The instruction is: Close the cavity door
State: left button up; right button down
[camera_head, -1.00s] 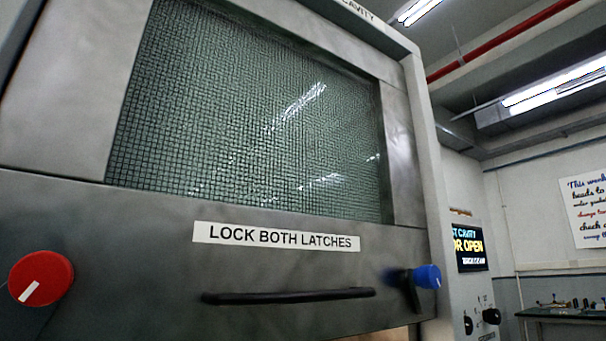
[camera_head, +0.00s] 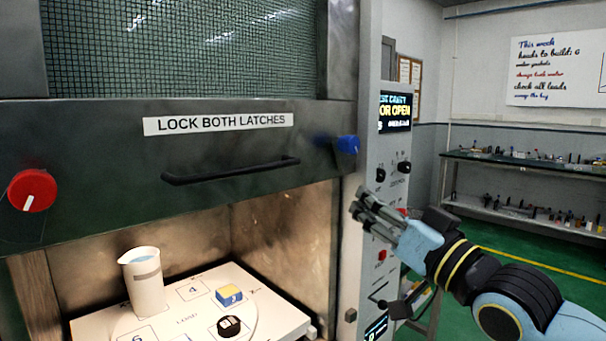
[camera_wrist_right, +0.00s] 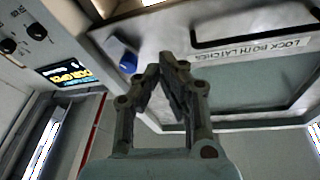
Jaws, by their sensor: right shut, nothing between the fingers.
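The cavity door (camera_head: 100,150) is raised, with its lower edge above the open cavity. It has a mesh window (camera_head: 200,50), a "LOCK BOTH LATCHES" label, and a black bar handle (camera_head: 230,171). A red latch knob (camera_head: 33,189) is at its lower left and a blue latch knob (camera_head: 348,145) at its lower right. My right gripper (camera_head: 362,205) is shut and empty, to the right of the opening and below the blue knob, in front of the control panel. In the right wrist view, the blue knob (camera_wrist_right: 122,54) and handle (camera_wrist_right: 240,36) show beyond the fingers. My left gripper is out of view.
Inside the cavity, a white tray (camera_head: 285,312) holds a beaker (camera_head: 146,282), a yellow-blue block (camera_head: 229,295) and a black piece (camera_head: 229,326). The panel screen (camera_head: 395,111) reads partly "OR OPEN". Shelves (camera_head: 530,175) stand behind at right.

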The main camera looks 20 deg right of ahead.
notch_tip(320, 180, up, 9)
jog(key=s+a+n+y+p, duration=0.2)
pick_arm(q)
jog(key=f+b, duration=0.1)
jog(key=b, duration=0.1)
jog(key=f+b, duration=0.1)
jog(key=b, duration=0.2)
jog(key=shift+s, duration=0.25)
pick_arm(e)
jog(key=w+a, duration=0.3)
jog(key=w, duration=0.6)
jog(key=shift+w+a+f+t, duration=0.25)
jog(key=shift+w+f+t, duration=0.05)
jog(key=shift+f, duration=0.15)
jog(key=shift+s+f, duration=0.1)
